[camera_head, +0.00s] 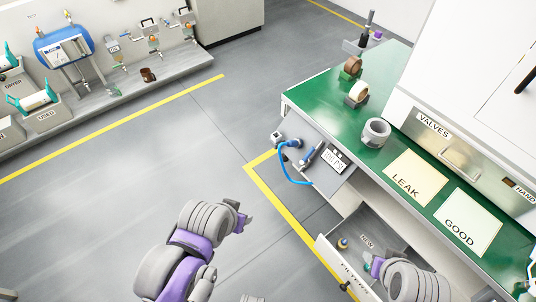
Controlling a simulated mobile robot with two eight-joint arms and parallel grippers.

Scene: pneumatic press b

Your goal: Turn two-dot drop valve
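Several small valves with orange-tipped fittings stand along the back-left ledge: one on the left (116,60), one in the middle (153,41) and one on the right (186,24). Dot marks on them are too small to make out, so I cannot tell which is the two-dot valve. My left gripper (245,214) is over the grey floor at lower centre, far from the valves, with its finger gap unclear. My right gripper (374,265) is over the open drawer at lower right, also far from the valves. Its finger gap is unclear too.
A blue tank (63,45) and a bin marked USED (42,116) stand at left. The green-topped bench (335,97) fills the right, with LEAK (416,176) and GOOD (465,221) sheets. An open drawer (372,232) juts out. The floor (130,165) between is clear.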

